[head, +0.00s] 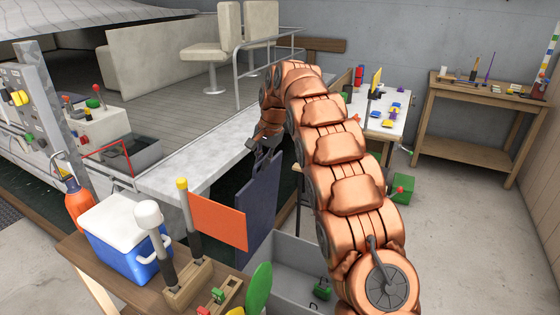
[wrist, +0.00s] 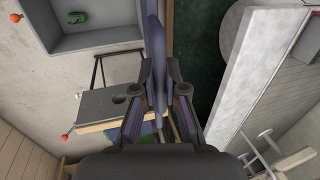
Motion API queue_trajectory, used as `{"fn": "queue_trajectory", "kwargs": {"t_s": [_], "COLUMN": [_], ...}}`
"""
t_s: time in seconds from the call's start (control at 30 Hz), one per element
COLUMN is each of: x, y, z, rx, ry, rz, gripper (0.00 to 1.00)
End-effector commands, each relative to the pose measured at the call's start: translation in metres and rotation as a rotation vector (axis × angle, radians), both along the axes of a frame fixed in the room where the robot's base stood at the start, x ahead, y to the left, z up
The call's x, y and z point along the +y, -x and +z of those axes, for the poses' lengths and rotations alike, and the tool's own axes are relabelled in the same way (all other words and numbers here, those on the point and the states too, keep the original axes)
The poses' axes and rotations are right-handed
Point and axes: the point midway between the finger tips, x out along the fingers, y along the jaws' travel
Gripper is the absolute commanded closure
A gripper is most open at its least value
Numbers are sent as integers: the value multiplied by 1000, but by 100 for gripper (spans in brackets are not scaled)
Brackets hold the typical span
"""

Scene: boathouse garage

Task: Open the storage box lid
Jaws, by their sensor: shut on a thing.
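The storage box (head: 318,262) is a grey open-topped bin at the lower middle of the head view. Its dark blue lid (head: 259,195) stands up nearly vertical at the box's left side, leaving the inside exposed. My gripper (head: 264,147) is shut on the lid's upper edge. In the wrist view the lid (wrist: 157,50) shows edge-on as a thin slab between the fingers (wrist: 158,95), and the open box (wrist: 110,45) lies to its upper left. A green item (head: 322,289) lies inside the box. The hinge is hidden.
A wooden bench at the lower left holds a blue-and-white cooler (head: 122,236), a white-headed mallet (head: 148,217) and an orange flag (head: 218,221) close to the lid. The boat's pale edge (head: 190,168) and dark water lie left. Open floor (head: 455,225) is at right.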

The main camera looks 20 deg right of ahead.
Motion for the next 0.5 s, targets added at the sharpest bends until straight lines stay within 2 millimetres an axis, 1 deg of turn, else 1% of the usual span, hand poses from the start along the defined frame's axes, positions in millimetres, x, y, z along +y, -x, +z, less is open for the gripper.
{"fn": "queue_trajectory", "kwargs": {"t_s": [0.03,0.17,0.5], "x": [7,13,10], "y": [-2,-5,-6], "z": [0,1,0], "rx": [4,5,7], "ry": [-1,-2,-3], "rz": [5,-1,-12], "gripper": [100,100,100]}}
